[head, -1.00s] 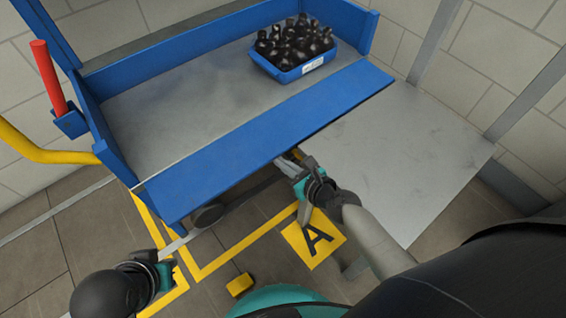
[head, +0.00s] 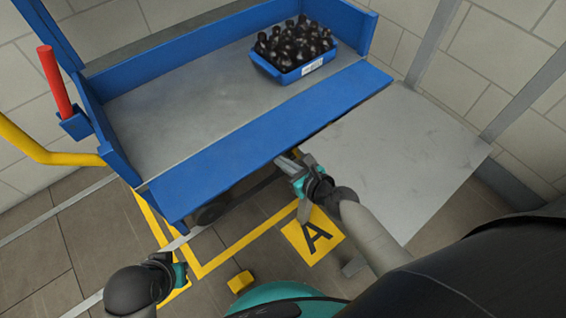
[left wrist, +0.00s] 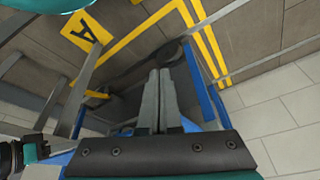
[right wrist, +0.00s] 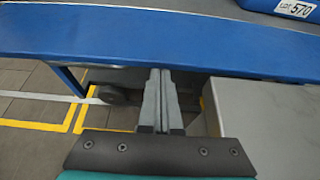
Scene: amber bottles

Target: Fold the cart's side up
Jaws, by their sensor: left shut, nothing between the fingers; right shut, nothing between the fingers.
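The cart's side (head: 270,140) is a long blue panel, folded outward along the front of the cart's grey deck (head: 180,105). It also spans the right wrist view (right wrist: 150,38). My right gripper (head: 281,159) is shut and empty, its fingertips at the panel's outer edge near mid-length. In the right wrist view the closed fingertips (right wrist: 160,72) meet that edge in the picture; I cannot tell whether they touch. My left gripper shows in the left wrist view (left wrist: 159,72), shut and empty, pointing towards the cart's underside; its fingers are hard to see in the head view.
A blue crate (head: 306,68) of dark bottles stands on the deck's far right. A grey table (head: 400,150) stands close to the right of my right gripper. A red handle (head: 55,80) and yellow rail (head: 50,157) are at the left. Yellow floor markings (head: 230,253) lie below.

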